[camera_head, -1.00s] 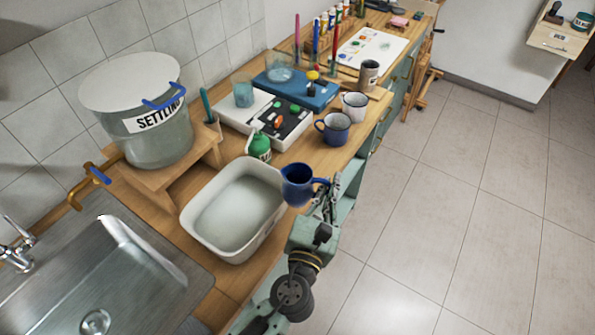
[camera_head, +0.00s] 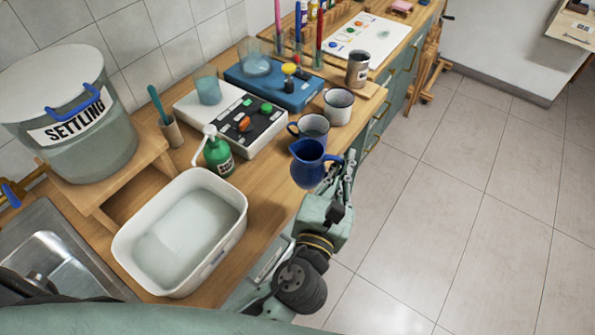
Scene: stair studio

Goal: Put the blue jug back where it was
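The blue jug (camera_head: 307,166) is upright at the front edge of the wooden counter, with its handle toward the right.
A white basin (camera_head: 187,232) stands near the jug on the left. Behind are a green pump bottle (camera_head: 219,158), a black-and-white tray (camera_head: 243,124) and a white mug (camera_head: 338,105). A settling bucket (camera_head: 75,125) stands on a wooden stand. Bare counter lies between basin and mugs.

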